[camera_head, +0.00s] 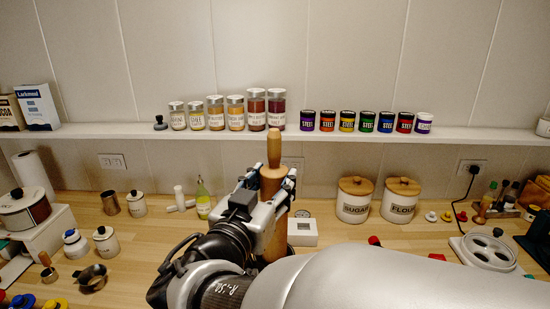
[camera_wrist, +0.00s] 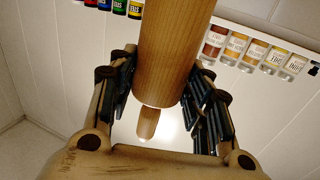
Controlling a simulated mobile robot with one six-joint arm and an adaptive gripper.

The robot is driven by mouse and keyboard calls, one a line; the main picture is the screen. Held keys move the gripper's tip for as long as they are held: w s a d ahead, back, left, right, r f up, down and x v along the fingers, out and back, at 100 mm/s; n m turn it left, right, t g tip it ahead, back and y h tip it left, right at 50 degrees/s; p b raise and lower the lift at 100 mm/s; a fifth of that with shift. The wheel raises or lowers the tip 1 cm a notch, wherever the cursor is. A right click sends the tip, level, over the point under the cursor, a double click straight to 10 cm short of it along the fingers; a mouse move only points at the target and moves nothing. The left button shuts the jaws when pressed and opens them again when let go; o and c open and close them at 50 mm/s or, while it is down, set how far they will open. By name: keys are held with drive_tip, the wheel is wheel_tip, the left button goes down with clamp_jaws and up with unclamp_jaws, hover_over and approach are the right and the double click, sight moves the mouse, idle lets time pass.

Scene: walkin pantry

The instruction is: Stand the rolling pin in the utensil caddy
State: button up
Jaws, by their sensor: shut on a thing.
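The rolling pin (camera_head: 273,215) is light brown wood and stands upright in the head view, its thin handle pointing up in front of the shelf. My gripper (camera_head: 269,180) is shut on its body, with a finger on each side. The wrist view shows the pin (camera_wrist: 175,55) running between the dark finger pads of my gripper (camera_wrist: 160,95), with one handle end visible. The pin's lower end is hidden behind my arm in the head view.
A shelf (camera_head: 400,134) with spice jars (camera_head: 236,113) and small coloured tins (camera_head: 347,121) runs behind the pin. Sugar (camera_head: 354,207) and flour (camera_head: 399,208) canisters stand to the right. A white box (camera_head: 303,232) sits beside the pin. Utensils and bottles crowd the far right.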

drive_tip(key=shift+r, duration=0.1)
drive_tip(key=o, duration=1.6)
drive_tip(key=v, duration=0.7)
drive_tip(key=shift+s, duration=0.25)
